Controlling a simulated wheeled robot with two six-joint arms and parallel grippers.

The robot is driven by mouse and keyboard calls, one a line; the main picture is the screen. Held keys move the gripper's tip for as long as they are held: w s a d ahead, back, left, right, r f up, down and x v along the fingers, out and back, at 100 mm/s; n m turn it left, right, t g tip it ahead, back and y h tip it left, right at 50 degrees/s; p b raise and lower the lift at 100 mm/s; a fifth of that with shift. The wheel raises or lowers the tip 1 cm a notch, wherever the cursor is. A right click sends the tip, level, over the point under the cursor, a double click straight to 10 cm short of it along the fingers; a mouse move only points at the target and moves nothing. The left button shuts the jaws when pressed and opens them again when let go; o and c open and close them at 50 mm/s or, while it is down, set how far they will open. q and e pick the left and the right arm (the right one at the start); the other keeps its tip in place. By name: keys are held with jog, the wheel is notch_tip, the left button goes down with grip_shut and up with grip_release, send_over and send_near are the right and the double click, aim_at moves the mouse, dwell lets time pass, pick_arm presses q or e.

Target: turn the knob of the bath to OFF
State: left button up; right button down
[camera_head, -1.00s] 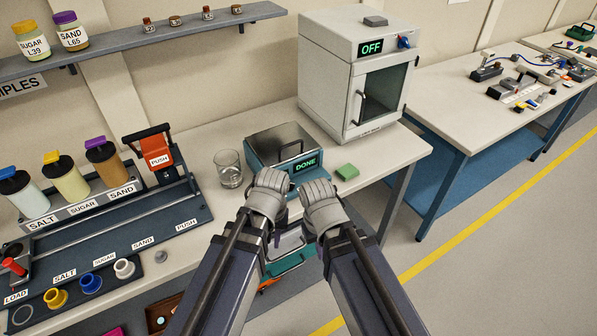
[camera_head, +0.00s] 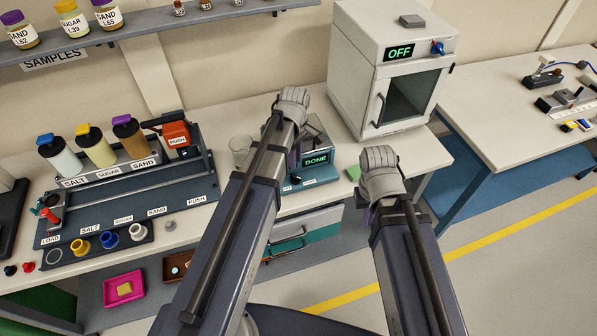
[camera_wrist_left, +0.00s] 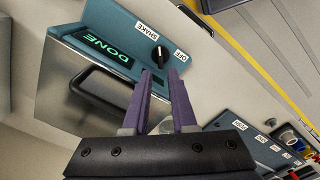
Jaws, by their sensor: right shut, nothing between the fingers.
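The bath (camera_head: 325,172) is a teal box with a metal lid and a green DONE display, on the bench. Its black knob (camera_wrist_left: 157,57) shows in the left wrist view between the SHAKE and OFF labels; its exact pointing is hard to tell. My left gripper (camera_wrist_left: 160,74) has its two purple fingers apart, tips just short of the knob, nothing between them. In the head view my left gripper (camera_head: 296,158) is over the bath's front, and its arm hides part of the bath. My right gripper (camera_head: 369,214) is shut and empty, in front of the bench edge.
A white oven (camera_head: 390,70) with an OFF display stands right of the bath. The dispenser rack (camera_head: 190,195) is further left. The bath's lid handle (camera_wrist_left: 98,95) is near my left fingers.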

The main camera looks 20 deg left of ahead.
aim_at(296, 176)
pick_arm(q)
notch_tip(296, 176, down, 8)
jog(key=b, duration=0.7)
jog(key=shift+r, duration=0.2)
grip_shut()
